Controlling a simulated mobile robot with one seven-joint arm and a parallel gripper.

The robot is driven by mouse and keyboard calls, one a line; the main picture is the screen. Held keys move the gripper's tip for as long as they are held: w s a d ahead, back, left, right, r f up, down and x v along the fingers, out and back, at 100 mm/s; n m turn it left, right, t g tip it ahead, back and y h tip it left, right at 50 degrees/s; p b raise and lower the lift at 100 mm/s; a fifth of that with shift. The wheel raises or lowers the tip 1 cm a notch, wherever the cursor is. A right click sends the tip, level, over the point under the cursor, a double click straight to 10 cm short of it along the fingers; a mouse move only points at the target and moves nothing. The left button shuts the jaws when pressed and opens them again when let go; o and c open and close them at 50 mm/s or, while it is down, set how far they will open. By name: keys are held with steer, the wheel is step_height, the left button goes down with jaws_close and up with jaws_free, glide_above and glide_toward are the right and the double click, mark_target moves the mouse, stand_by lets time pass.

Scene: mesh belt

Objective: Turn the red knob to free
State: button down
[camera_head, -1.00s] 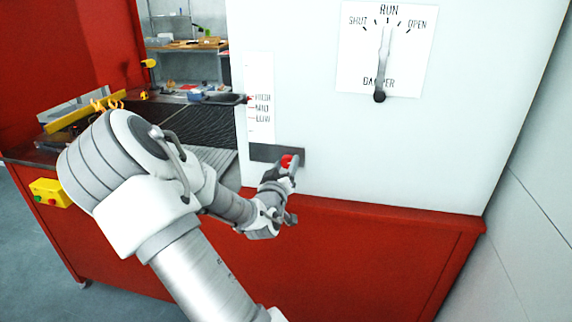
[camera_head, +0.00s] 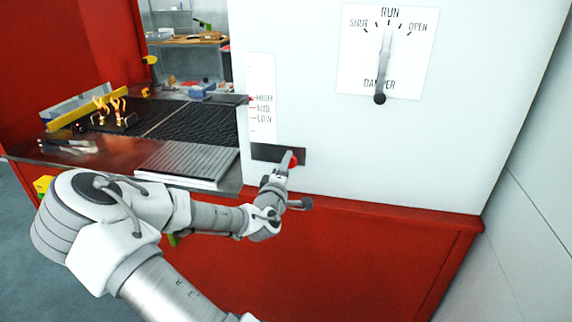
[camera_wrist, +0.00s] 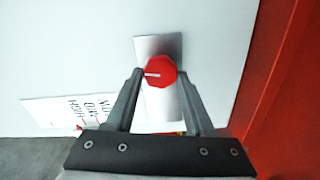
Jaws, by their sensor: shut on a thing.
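The red knob (camera_head: 294,162) sits on a dark rectangular plate (camera_head: 262,152) low on the white panel. In the wrist view the knob (camera_wrist: 161,82) is a red faceted disc with a short white mark that points left in the picture, on a grey metallic plate (camera_wrist: 172,46). My gripper (camera_head: 288,164) reaches the knob from the front and partly covers it in the head view. In the wrist view my gripper (camera_wrist: 160,75) has one finger on each side of the knob and is shut on it. Any lettering around the knob is not readable.
A damper lever (camera_head: 384,62) points up to RUN on the panel above. A HIGH/MID/LOW scale (camera_head: 262,98) is left of it. The mesh belt (camera_head: 190,120) and a metal ledge (camera_head: 187,160) lie left. A red cabinet front (camera_head: 350,255) lies below.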

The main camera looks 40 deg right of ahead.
steer(key=shift+n, duration=1)
steer(key=shift+c, duration=1.3)
jaws_free()
steer(key=p+v, duration=1)
steer(key=v, duration=0.7)
steer(key=shift+a, duration=0.25)
